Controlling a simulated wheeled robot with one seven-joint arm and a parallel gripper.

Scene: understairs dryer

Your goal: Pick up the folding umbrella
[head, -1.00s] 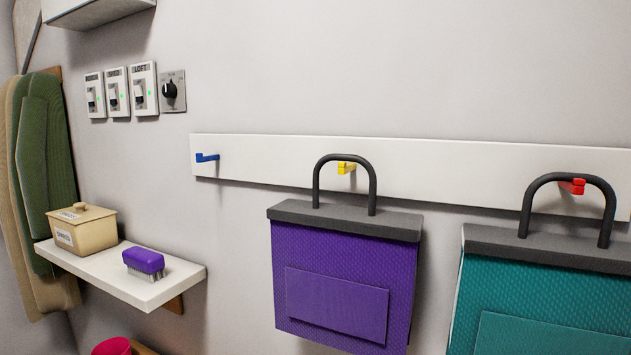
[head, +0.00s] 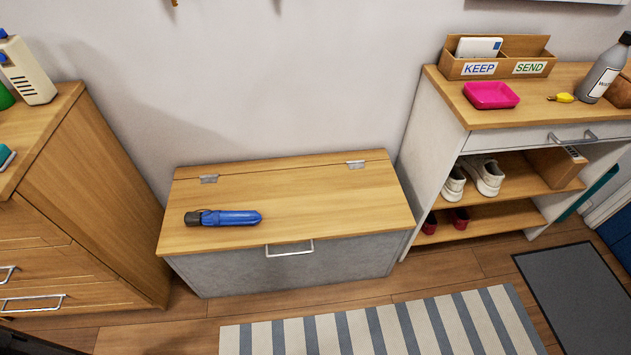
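The folding umbrella (head: 232,217) is blue with a dark handle at its left end. It lies flat on the wooden lid of a low chest (head: 330,205), left of the lid's middle and close to the front edge. Nothing touches or covers it. My gripper is not in view.
A wooden drawer unit (head: 100,185) stands left of the chest. A shoe cabinet (head: 435,125) stands to the right, with a pink dish (head: 491,95), a KEEP/SEND box (head: 500,62) and a grey bottle (head: 604,70) on top. A striped rug (head: 385,328) lies in front.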

